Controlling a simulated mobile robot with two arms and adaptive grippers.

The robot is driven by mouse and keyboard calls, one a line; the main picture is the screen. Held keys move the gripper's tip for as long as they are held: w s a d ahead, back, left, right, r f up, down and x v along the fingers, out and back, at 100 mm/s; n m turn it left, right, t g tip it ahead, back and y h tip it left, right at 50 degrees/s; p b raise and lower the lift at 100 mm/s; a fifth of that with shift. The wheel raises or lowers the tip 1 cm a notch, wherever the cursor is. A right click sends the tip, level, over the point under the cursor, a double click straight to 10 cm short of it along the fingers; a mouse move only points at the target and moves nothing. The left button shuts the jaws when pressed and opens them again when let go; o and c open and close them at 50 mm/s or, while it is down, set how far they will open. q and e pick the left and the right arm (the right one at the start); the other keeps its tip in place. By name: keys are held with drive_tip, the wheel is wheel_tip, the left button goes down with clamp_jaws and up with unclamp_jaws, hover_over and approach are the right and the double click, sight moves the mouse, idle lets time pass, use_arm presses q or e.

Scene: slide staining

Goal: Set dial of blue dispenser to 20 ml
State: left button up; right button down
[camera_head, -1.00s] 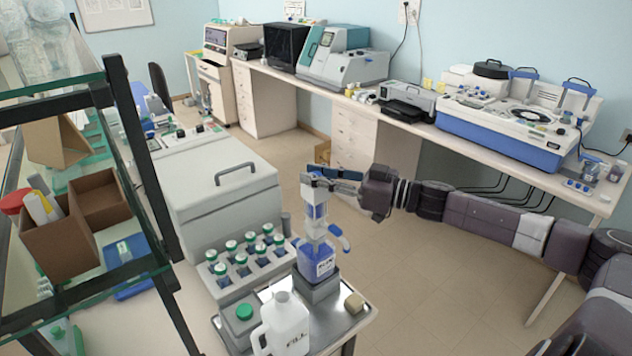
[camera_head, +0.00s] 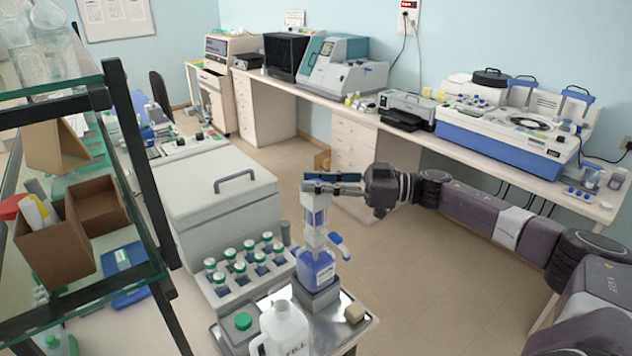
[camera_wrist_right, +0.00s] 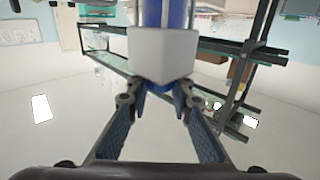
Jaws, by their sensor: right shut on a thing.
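The blue dispenser (camera_head: 316,268) is a bottle of blue liquid with a pale upright column and a blue spout arm on its right side. It stands upright on a small grey block at the edge of the metal tray. My right gripper (camera_head: 322,186) comes in from the right at the top of the column. In the right wrist view its fingertips (camera_wrist_right: 162,97) are shut on a white block-shaped part (camera_wrist_right: 162,54) of the dispenser, with blue behind it. The dial marks and setting cannot be read. My left gripper is not in view.
A white jug (camera_head: 284,328) and a green-capped container (camera_head: 243,322) stand close left of the dispenser. A rack of green-capped bottles (camera_head: 243,262) is behind them. A glass shelf frame (camera_head: 135,160) stands at left.

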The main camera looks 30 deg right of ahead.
drive_tip(key=c, duration=1.7)
unclamp_jaws()
drive_tip(key=v, duration=1.2)
